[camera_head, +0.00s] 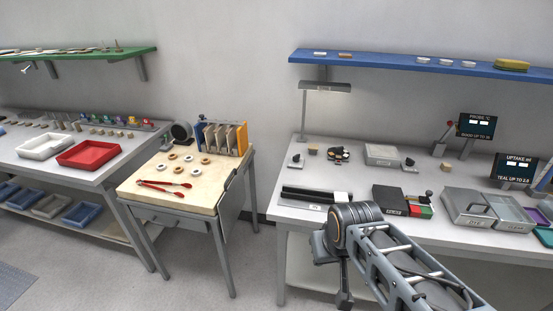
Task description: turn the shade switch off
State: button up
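I cannot read a label that marks the shade switch. A small grey base with a dark knob (297,160) stands at the left back of the right bench, near the post of a shaded lamp (325,87). A similar small knobbed piece (409,165) stands farther right, beside a grey box. A lever with a red ball top (446,135) rises near the dark signs. My arm reaches in from the lower right in front of the bench. Its dark end part (344,296) hangs low at the bench's front; no fingers can be made out there.
The right bench (284,209) holds a black bar block (318,195), a dark box (390,200) and grey trays (466,207). A blue shelf (420,66) hangs above. A wooden-topped table (205,197) and a bench with a red tray (88,154) stand left, with floor between.

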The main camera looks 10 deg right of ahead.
aim_at(296, 158)
jog(key=u, duration=0.6)
jog(key=i, duration=0.6)
jog(key=z, duration=0.85)
jog(key=i, duration=0.5)
jog(key=z, duration=0.05)
